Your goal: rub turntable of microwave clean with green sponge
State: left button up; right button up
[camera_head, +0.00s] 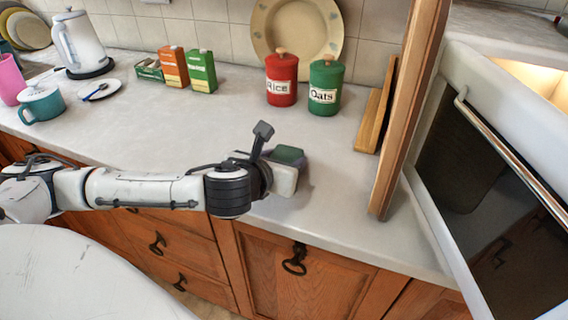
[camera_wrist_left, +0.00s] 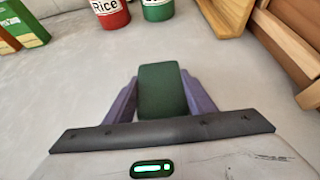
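My left gripper (camera_head: 291,163) is low over the counter near its front edge. In the left wrist view its purple fingers lie close against both sides of the dark green sponge (camera_wrist_left: 162,92), which seems held between them. The sponge also shows in the head view (camera_head: 287,153), partly hidden by the gripper; whether it touches the counter is unclear. The microwave (camera_head: 541,77) is at the far right, with a lit interior partly in view. Its dark-glass door (camera_head: 474,172) stands open. The turntable is not visible. My right gripper is not in view.
A tall wooden panel (camera_head: 408,115) stands between the sponge and the microwave. Wooden boards (camera_head: 374,117) lean behind it. Red rice (camera_head: 281,84) and green oats (camera_head: 325,92) canisters, cartons (camera_head: 202,72), a teal mug (camera_head: 41,103) and a kettle (camera_head: 80,42) stand farther back. The middle counter (camera_head: 180,125) is clear.

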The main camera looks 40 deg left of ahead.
aim_at(284, 158)
pick_arm(q)
jog(key=shift+r, duration=0.1)
jog(key=shift+c, duration=0.5)
notch_tip(284, 158, up, 10)
jog(key=shift+f+p, duration=0.1)
jog(key=shift+p, duration=0.8)
